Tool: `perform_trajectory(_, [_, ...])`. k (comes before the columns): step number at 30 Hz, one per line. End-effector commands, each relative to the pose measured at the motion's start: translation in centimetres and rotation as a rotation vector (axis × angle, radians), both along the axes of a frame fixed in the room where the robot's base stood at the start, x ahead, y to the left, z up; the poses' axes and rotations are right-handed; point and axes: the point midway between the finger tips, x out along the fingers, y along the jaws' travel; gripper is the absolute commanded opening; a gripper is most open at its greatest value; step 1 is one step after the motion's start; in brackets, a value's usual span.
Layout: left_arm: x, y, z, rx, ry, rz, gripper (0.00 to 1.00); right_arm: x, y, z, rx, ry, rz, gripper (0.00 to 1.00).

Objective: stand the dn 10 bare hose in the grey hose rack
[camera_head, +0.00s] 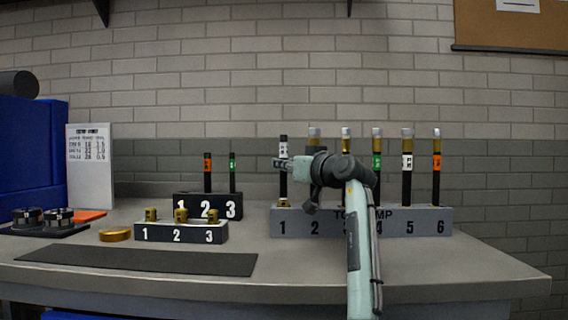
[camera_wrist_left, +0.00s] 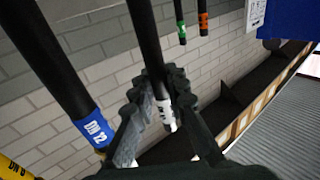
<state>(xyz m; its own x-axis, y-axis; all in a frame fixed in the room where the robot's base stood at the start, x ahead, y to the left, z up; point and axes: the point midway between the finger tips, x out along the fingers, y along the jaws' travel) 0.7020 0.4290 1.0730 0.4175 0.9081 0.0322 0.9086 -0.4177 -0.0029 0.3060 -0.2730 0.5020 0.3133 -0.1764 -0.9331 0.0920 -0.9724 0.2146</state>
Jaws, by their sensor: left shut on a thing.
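The bare hose (camera_head: 283,186) is black with a white label and no brass top. It is upright over slot 1 of the grey hose rack (camera_head: 395,228), at the rack's left end. My left gripper (camera_head: 283,164) is shut on it just below the label. In the left wrist view, the hose (camera_wrist_left: 145,35) passes between the fingers (camera_wrist_left: 155,95); its label is too small to read. A brass piece (camera_head: 284,202) shows at the hose's lower end. I cannot tell whether the hose is seated in the slot. My right gripper is not in view.
Several brass-topped hoses (camera_head: 407,185) stand in the other slots; a blue-labelled DN 12 hose (camera_wrist_left: 90,125) is close beside my gripper. A black rack (camera_head: 185,203) holds two hoses. A lower numbered block (camera_head: 157,234) holds brass fittings. A dark mat (camera_head: 140,261) lies clear in front.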

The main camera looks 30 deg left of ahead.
Motion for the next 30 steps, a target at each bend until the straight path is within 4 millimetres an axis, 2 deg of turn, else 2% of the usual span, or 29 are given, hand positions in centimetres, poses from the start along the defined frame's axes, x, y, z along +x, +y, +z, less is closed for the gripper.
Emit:
perform_trajectory(12, [0.0, 0.0, -1.5, 0.001, 0.000, 0.000, 0.00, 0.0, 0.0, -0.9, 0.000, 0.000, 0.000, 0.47])
perform_trajectory(28, [0.0, 0.0, -1.7, 0.000, 0.001, 0.000, 0.00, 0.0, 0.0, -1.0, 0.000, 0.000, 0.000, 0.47])
perform_trajectory(29, [0.0, 0.0, -1.7, 0.000, 0.001, 0.000, 0.17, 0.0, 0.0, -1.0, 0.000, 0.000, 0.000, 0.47])
perform_trajectory(30, [0.0, 0.0, -1.7, 0.000, 0.001, 0.000, 0.22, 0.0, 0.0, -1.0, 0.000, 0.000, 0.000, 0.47])
